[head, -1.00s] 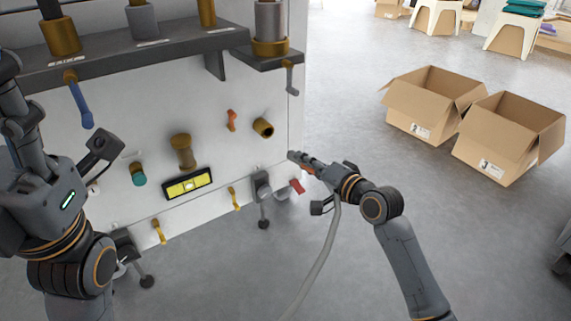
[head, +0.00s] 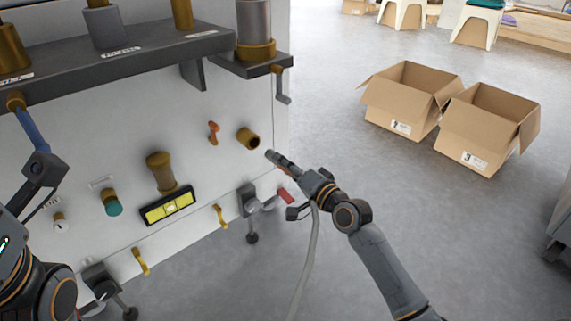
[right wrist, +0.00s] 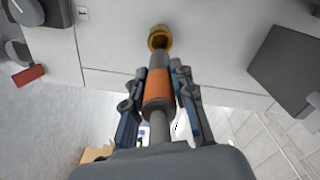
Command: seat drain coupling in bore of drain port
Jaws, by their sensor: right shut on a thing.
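The drain coupling (right wrist: 157,87), a grey cylinder with an orange band, is held lengthwise in my right gripper (right wrist: 158,76). The right gripper is shut on it, one finger on each side. In the head view the coupling's tip (head: 271,155) points up and left at the brass drain port (head: 247,137) and looks just short of its open mouth. In the right wrist view the port (right wrist: 160,38) is straight ahead of the tip, which partly covers its lower edge. I cannot tell their exact gap.
A red-orange lever (head: 213,132) is left of the port. A grey fitting with a red handle (head: 286,195) is below it. A shelf (head: 130,65) overhangs the panel. Open cardboard boxes (head: 400,105) stand on clear floor.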

